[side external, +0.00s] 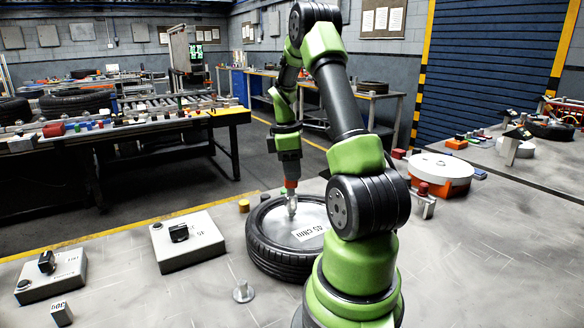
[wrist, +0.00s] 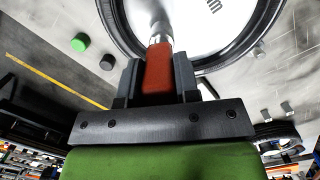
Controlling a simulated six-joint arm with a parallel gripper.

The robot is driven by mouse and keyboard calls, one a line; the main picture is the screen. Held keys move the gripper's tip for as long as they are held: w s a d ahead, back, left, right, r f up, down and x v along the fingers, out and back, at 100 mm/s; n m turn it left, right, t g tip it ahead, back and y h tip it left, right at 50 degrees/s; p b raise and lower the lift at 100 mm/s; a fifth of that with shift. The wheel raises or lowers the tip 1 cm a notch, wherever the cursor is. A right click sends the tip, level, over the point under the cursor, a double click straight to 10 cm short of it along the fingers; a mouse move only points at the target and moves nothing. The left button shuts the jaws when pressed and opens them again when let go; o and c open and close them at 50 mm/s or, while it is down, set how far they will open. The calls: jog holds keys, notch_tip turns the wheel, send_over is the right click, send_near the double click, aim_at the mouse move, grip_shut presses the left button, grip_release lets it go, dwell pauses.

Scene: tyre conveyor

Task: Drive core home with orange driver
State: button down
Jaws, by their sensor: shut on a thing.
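My gripper (side external: 290,178) is shut on the orange driver (side external: 291,184), whose red-orange handle also shows between the jaws in the wrist view (wrist: 158,72). The driver points down, with its silver shaft (side external: 292,204) over the pale disc (side external: 312,215) inside the black tyre (side external: 275,262). The tyre lies flat on the grey bench. In the wrist view the shaft (wrist: 160,32) reaches toward the disc (wrist: 200,25) inside the tyre. The core is not distinguishable, and I cannot tell whether the driver tip touches anything.
Two grey boxes with black knobs (side external: 188,240) (side external: 50,275) stand left of the tyre. A small metal post (side external: 243,291) stands in front, and a yellow cap (side external: 244,206) behind. An orange and white drum (side external: 440,175) stands at the right. Green (wrist: 80,43) and black (wrist: 107,62) caps lie near the tyre.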

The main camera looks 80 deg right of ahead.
jog(key=shift+f, duration=0.4)
dwell(1.1)
jog(key=shift+r, duration=3.05)
jog(key=shift+a, duration=0.1)
